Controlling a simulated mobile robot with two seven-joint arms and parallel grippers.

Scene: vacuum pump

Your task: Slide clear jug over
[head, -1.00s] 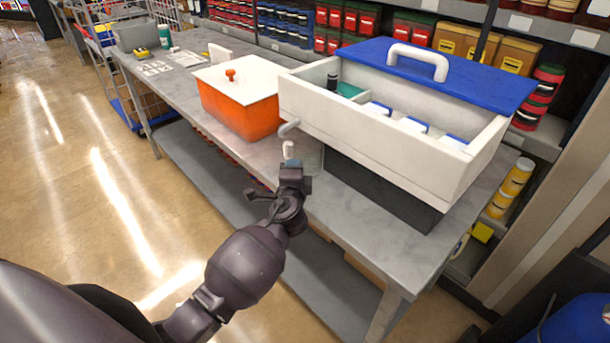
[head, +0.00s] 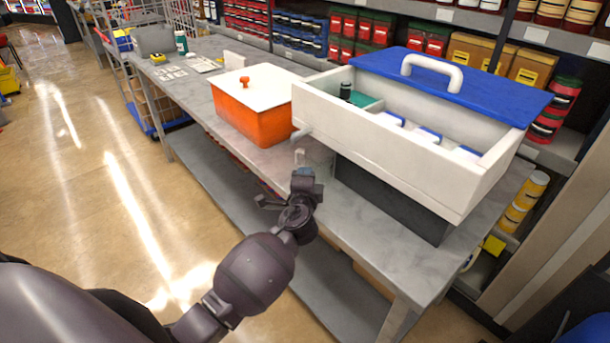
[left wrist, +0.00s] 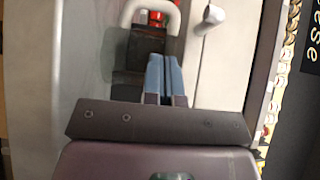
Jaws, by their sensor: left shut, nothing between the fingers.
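The clear jug (head: 318,156) stands on the grey bench between the orange box and the white open box, mostly see-through and partly hidden. Its white handle (head: 300,157) faces the front edge. In the left wrist view a white loop handle (left wrist: 130,12) shows at the top, just beyond my fingers. My left gripper (head: 304,178) is at the bench's front edge, just in front of the jug handle. Its blue fingers (left wrist: 164,75) are together with nothing between them. I cannot tell whether they touch the handle. My right gripper is not in view.
The orange box (head: 255,118) with a white lid stands left of the jug.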

